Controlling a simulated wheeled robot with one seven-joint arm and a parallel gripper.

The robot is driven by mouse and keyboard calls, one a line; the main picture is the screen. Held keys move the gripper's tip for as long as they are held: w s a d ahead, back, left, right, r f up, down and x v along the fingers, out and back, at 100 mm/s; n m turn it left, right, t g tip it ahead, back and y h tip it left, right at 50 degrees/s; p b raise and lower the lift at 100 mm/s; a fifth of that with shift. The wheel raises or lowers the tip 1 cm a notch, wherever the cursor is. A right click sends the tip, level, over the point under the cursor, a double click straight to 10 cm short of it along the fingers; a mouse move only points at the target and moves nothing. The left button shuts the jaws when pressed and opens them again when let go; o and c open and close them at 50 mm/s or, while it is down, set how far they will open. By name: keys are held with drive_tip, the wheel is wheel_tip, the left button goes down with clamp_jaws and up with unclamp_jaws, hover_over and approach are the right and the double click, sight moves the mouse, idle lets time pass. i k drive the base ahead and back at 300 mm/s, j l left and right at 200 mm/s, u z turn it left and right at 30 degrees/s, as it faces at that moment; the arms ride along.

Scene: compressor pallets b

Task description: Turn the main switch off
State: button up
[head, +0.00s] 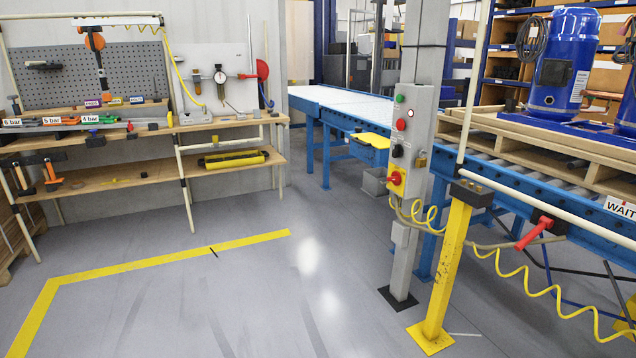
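A grey control box (412,140) is mounted on a grey upright post in the right half of the head view. Low on its front is a red rotary switch on a yellow plate (396,178), which looks like the main switch. Its exact handle angle is too small to tell. Above it are a green button (400,99), a red button (401,125), a small white-ringed red lamp or button (410,113) and a black knob (397,150). A brass padlock (421,161) hangs at the box's right side. My gripper is not in view.
A yellow post (446,265) with a coiled yellow hose stands in front and right of the box. A blue roller conveyor (575,200) carries a blue compressor (560,65) on a pallet. A workbench (150,130) is at the left. The floor (290,300) before the post is clear.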

sight(396, 178)
drive_tip(key=i, duration=1.95)
drive_tip(key=i+z, duration=0.2)
drive_tip(key=i, duration=0.25)
drive_tip(key=i+j+z, duration=0.2)
drive_tip(key=i, duration=0.2)
drive_tip(key=i+j+z, duration=0.2)
drive_tip(key=i, duration=0.2)
